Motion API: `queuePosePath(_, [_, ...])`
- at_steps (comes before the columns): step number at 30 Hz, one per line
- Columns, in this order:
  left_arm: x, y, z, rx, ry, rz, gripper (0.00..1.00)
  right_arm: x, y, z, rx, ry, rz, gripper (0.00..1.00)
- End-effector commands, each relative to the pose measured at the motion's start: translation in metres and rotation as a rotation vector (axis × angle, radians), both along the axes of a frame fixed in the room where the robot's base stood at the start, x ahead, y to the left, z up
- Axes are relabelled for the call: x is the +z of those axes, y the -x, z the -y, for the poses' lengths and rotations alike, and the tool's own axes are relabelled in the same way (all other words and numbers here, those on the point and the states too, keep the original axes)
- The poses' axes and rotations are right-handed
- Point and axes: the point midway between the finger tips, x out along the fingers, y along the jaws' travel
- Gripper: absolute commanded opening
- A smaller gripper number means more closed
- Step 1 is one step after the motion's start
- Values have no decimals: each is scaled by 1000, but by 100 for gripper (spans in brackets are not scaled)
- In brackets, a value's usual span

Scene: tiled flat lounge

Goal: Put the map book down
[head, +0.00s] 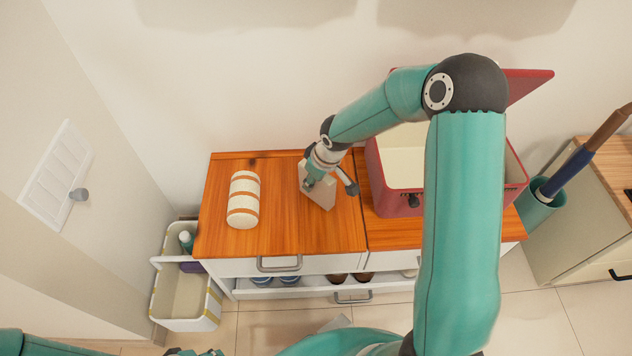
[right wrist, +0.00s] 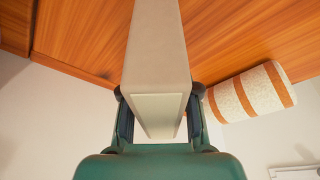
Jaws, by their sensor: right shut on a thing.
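The map book (head: 319,196) is a pale beige block, upright or slightly tilted, over the wooden top of the low cabinet (head: 285,229). My right gripper (head: 330,184) is shut on the map book, one finger on each side. In the right wrist view the map book (right wrist: 158,55) stands out from between the fingers (right wrist: 160,105) toward the wood. I cannot tell whether its lower edge touches the top. Part of my left arm shows at the bottom left of the head view, with a dark piece at the lower edge; its jaw state is unclear.
A cream roll with orange bands (head: 243,200) lies left of the map book. A red box (head: 402,203) with its lid open stands to the right. A white bin (head: 185,297) is left of the cabinet. Bare wood lies between roll and book. A drawer below holds shoes.

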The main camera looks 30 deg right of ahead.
Motion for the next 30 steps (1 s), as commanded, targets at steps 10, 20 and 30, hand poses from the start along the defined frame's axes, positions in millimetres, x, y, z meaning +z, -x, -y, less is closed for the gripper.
queuePosePath(10, [-3, 0, 0, 0, 0, 0, 40, -7, 0, 1, -1, 0, 2, 0])
queuePosePath(20, [-4, 0, 0, 0, 0, 0, 40, -7, 0, 1, -1, 0, 1, 56])
queuePosePath(30, [2, 0, 0, 0, 0, 0, 40, 3, 2, 2, -3, 0, 3, 56])
